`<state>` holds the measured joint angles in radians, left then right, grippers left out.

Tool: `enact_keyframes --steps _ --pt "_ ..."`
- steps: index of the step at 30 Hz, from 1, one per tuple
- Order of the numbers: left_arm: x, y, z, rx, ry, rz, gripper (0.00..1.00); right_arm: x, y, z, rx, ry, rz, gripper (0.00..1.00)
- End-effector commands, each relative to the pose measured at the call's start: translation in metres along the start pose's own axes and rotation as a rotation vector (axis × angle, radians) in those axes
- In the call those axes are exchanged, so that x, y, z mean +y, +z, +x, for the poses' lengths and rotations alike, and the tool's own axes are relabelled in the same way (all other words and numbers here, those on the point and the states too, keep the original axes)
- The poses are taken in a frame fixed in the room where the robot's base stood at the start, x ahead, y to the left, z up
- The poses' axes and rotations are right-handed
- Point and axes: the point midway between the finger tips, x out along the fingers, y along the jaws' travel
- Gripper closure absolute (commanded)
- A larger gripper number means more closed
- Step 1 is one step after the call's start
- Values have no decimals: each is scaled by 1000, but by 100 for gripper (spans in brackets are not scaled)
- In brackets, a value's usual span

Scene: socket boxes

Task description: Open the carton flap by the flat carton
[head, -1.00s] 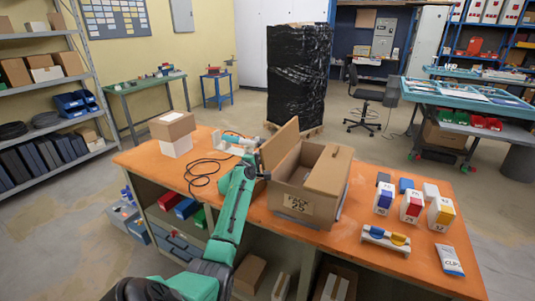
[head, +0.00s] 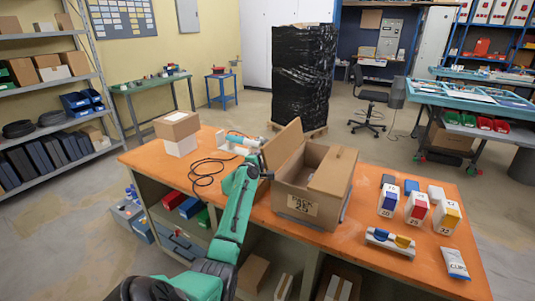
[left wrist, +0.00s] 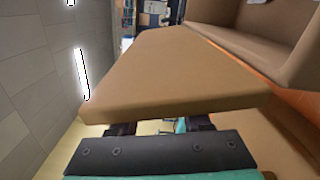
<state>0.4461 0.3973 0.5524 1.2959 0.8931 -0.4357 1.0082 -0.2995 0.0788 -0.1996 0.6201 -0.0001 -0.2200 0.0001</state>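The open brown carton (head: 295,202), marked PACK 25, stands on the orange bench. Its left flap (head: 283,143) stands up, tilted outward. Its right flap (head: 333,172) lies over the right part of the opening. My left gripper (head: 264,174) is low at the outer side of the left flap. In the left wrist view the flap (left wrist: 170,75) fills the middle, and my left gripper (left wrist: 160,126) is behind its near edge. Its fingers are apart; their tips are hidden by the flap, and contact is unclear. My right gripper is out of view. I cannot identify a separate flat carton.
A small brown box on a white box (head: 181,147) stands at the back left, with a black cable (head: 207,172) nearby. Several small coloured boxes (head: 416,207), a tray (head: 390,241) and a packet (head: 455,263) lie on the right.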

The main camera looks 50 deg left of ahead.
Motion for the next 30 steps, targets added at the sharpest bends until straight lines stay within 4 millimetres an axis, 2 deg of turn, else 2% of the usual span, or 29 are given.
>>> enact_keyframes --steps 7,24,30 --pt "-2 1 -18 -2 -1 -1 52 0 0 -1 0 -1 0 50" --pt "-4 -1 -125 2 -2 1 52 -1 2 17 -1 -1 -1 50" --pt "-1 0 -145 0 0 0 52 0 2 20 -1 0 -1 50"
